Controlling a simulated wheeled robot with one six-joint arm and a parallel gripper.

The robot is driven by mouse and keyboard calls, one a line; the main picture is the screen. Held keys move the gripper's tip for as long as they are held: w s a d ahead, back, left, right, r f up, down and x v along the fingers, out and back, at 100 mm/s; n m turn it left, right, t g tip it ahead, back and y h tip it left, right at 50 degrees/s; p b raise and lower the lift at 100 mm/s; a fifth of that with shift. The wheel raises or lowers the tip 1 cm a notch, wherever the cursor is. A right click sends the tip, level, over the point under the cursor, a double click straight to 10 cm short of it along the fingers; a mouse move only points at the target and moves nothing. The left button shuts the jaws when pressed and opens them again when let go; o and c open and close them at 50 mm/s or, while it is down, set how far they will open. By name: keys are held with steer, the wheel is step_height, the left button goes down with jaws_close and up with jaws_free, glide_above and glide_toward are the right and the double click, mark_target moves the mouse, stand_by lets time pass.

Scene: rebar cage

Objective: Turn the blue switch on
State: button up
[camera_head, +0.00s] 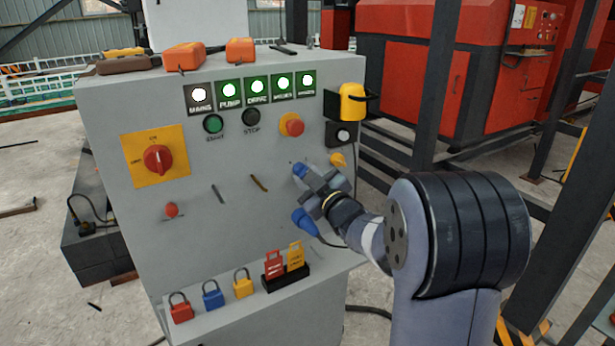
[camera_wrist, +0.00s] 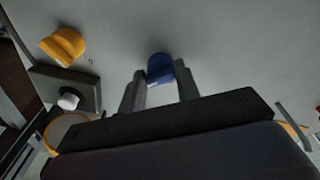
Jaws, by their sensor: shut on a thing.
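The blue switch (camera_head: 299,170) is a small blue knob on the right part of the grey panel's front. In the wrist view the blue switch (camera_wrist: 160,67) sits between the two finger tips. My gripper (camera_head: 312,177) reaches the panel from the right and is shut on the blue switch. The fingers also show in the wrist view (camera_wrist: 158,80), one on each side of the knob. The fingers hide part of the switch, and I cannot tell its setting from any marking.
A blue plug (camera_head: 305,220) with a cable is just below my gripper. A yellow knob (camera_head: 338,160) is close to its right. A red button (camera_head: 292,125) and a red rotary switch (camera_head: 157,160) are on the panel. Padlocks (camera_head: 212,294) stand on the lower ledge. Dark posts (camera_head: 432,90) rise behind my arm.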

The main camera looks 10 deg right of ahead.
steer(key=shift+f, duration=0.2)
steer(key=o, duration=0.9)
steer(key=shift+r, duration=0.1)
steer(key=shift+o, duration=0.2)
steer(key=shift+s, duration=0.1)
steer(key=v, duration=1)
steer(key=shift+s, duration=0.35)
steer(key=x, duration=1.1)
steer(key=shift+w+d, duration=0.1)
